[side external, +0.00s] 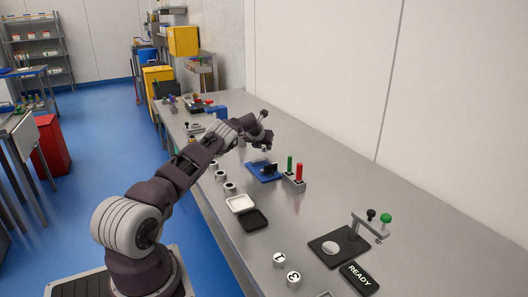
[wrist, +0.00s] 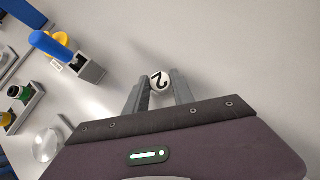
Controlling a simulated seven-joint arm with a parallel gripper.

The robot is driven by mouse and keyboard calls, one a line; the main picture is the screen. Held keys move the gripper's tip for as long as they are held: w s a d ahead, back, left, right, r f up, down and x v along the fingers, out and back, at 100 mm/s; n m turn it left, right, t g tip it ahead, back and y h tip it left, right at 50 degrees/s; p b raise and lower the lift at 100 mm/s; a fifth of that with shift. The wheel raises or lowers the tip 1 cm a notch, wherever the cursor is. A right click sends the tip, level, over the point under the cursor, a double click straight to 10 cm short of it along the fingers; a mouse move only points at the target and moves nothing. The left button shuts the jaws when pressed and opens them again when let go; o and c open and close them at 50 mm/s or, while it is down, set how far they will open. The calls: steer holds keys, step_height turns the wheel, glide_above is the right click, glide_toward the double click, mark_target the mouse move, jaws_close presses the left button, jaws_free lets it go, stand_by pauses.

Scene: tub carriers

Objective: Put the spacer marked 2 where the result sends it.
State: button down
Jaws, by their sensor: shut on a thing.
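The spacer marked 2 (wrist: 160,81) is a small white disc with a black numeral, between my fingertips in the wrist view. My gripper (wrist: 159,88) is shut on it. In the side view my gripper (side external: 265,148) is over the far half of the bench, just behind a blue fixture (side external: 262,177) with a black block; the spacer is too small to make out clearly there. Spacers marked 1 (side external: 279,260) and 3 (side external: 293,279) stand near the front. A black test plate (side external: 322,253) with a pale round spot has a READY display (side external: 360,279) beside it.
A white tray (side external: 240,203) and a black tray (side external: 254,219) lie at the bench's left edge, near several dark-centred round pieces (side external: 230,187). Green (side external: 289,163) and red (side external: 299,171) posts stand beside the blue fixture. The bench's middle right is clear.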

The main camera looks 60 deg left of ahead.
mark_target(264, 147)
step_height(264, 147, up, 8)
steer(key=shift+r, duration=0.1)
steer(key=w+d+r+m+t+h, duration=0.1)
steer(key=d+r, duration=0.4)
steer(key=d, duration=0.8)
steer(key=w+d+r+m+h, duration=0.15)
steer(key=d+r, duration=0.25)
steer(key=d, duration=0.9)
steer(key=s+d+r+m+t+h, duration=0.1)
steer(key=s+d+r+m+h, duration=0.2)
steer(key=d, duration=1)
steer(key=s+d+r+m+t, duration=0.1)
steer(key=s+d+m, duration=0.25)
steer(key=d, duration=0.85)
steer(key=s+d+f+m+g+h, duration=0.3)
steer(key=s+d+f+m+h, duration=0.3)
steer(key=s+d, duration=0.25)
steer(key=s+d+f+m+g+h, duration=0.3)
steer(key=s+d+f+m, duration=0.35)
steer(key=s, duration=0.25)
steer(key=shift+m, duration=0.45)
steer(key=f, duration=0.9)
steer(key=shift+s+d, duration=0.1)
steer(key=shift+d, duration=0.2)
steer(key=shift+f, duration=0.2)
